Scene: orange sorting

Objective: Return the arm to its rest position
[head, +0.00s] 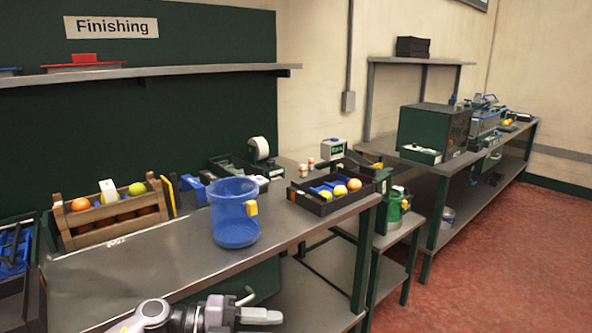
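My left arm comes in low at the bottom edge, with its gripper (264,304) pointing right at the near edge of the metal workbench (130,275). Its two fingers are apart, with nothing seen between them. My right gripper is not in view. A wooden crate (110,228) on the left of the bench holds several oranges and a yellow-green ball (136,189). A translucent blue bucket (234,212) stands in the middle of the bench. A black tray (325,206) at the right holds orange and yellow fruit (340,191) and blue pieces.
A shelf (150,72) hangs above the bench under a "Finishing" sign (111,27). A tape roll (259,148) stands at the back. A green container (393,206) is on a lower stand. The bench's front left is bare, and red floor (500,260) is open at right.

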